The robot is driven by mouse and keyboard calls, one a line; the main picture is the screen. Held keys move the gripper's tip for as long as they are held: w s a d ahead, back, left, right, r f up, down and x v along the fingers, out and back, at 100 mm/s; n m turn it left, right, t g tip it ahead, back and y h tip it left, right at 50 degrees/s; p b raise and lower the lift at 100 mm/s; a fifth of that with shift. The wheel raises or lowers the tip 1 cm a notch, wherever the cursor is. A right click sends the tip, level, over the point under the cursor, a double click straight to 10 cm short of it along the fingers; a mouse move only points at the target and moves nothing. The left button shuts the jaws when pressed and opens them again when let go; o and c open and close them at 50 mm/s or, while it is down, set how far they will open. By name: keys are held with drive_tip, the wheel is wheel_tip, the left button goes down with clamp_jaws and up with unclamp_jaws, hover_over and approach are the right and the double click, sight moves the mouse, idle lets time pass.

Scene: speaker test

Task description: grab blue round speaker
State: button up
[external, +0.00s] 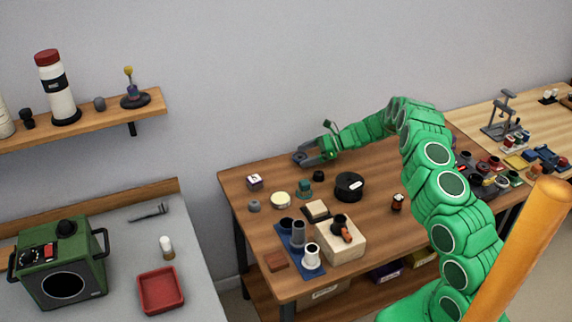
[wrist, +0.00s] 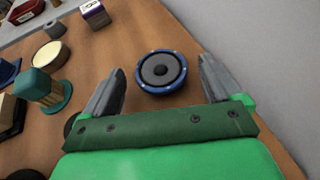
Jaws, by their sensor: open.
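The blue round speaker (wrist: 161,72) shows in the wrist view, lying on the wooden table with its dark cone facing up and a blue rim around it. My gripper (wrist: 160,84) is open, with one grey finger on each side of the speaker. No contact shows between the fingers and the speaker. In the external view my gripper (external: 303,157) is low at the table's back edge near the wall. The speaker cannot be made out clearly there.
The table (external: 375,230) also holds a teal-topped stamp-like object (wrist: 45,88), a cream disc (external: 281,200), a small box (external: 255,181) and a black round case (external: 349,186). The wall stands close behind. Bare wood surrounds the speaker.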

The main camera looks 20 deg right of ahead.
drive_tip(key=shift+x, duration=1.45)
drive_tip(key=shift+r, duration=0.1)
drive_tip(key=c, duration=1.2)
drive_tip(key=shift+o, duration=0.2)
drive_tip(key=shift+r, duration=0.1)
